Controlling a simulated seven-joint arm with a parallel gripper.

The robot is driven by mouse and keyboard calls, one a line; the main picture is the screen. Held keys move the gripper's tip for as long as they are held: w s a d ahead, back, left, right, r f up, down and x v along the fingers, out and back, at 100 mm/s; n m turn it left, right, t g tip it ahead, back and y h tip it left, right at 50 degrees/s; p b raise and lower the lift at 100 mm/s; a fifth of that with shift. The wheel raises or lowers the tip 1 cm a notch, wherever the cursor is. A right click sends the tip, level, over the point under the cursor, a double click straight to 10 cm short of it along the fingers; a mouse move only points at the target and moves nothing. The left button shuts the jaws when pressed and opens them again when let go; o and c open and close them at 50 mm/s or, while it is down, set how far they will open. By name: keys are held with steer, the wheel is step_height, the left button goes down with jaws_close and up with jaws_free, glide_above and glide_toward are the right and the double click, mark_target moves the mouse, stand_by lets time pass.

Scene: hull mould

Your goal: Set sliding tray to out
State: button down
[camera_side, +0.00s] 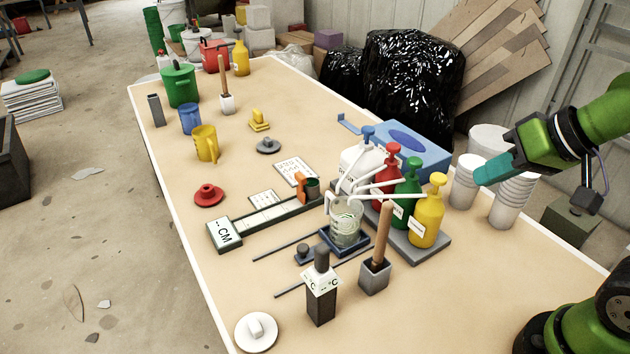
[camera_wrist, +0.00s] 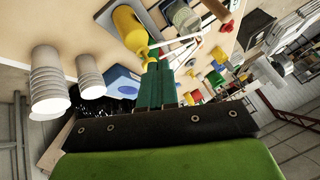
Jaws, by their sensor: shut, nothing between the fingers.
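The sliding tray (camera_side: 326,231) is a small dark blue tray with a dark knob (camera_side: 303,252) on its left side. It sits between two thin dark rails (camera_side: 285,246), towards their right end, close to the pump bottles. A glass beaker (camera_side: 346,222) stands on it and hides part of it; the beaker also shows in the wrist view (camera_wrist: 184,17). My gripper (camera_side: 482,174) is shut and empty, raised in the air right of the pump bottles, well away from the tray. Its teal fingers (camera_wrist: 160,72) also show in the wrist view.
Pump bottles, including a yellow one (camera_side: 428,215), stand on a grey base between my gripper and the tray. A wooden-handled tool in a grey holder (camera_side: 374,277) and a dark upright block (camera_side: 321,302) stand in front. Stacked white cups (camera_side: 510,195) are below my gripper.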

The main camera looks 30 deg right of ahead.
steer(key=c, duration=1.5)
jaws_free()
steer(key=shift+a+f, duration=0.2)
steer(key=shift+f, duration=0.05)
steer(key=o, duration=0.4)
steer(key=shift+w+a+f+n+g, duration=0.25)
steer(key=shift+w+a+g, duration=0.1)
steer(key=shift+w+a, duration=0.15)
steer(key=shift+w+a+f+n+g, duration=0.25)
steer(key=shift+w+a+g, duration=0.1)
steer(key=shift+w+a, duration=0.1)
steer(key=shift+o, duration=1.1)
steer(key=w+a+n+g, duration=0.3)
steer(key=w+a, duration=0.4)
steer(key=w, duration=0.2)
steer(key=shift+a+f, duration=0.3)
steer(key=shift+f, duration=0.15)
steer(key=n+g+h, duration=0.2)
steer(key=n+g, duration=0.1)
steer(key=n, duration=0.1)
glide_above(303, 247)
step_height(303, 247, down, 3)
step_height(303, 247, down, 16)
steer(key=shift+f, duration=0.25)
steer(key=shift+c, duration=0.4)
steer(key=shift+n, duration=0.3)
jaws_close()
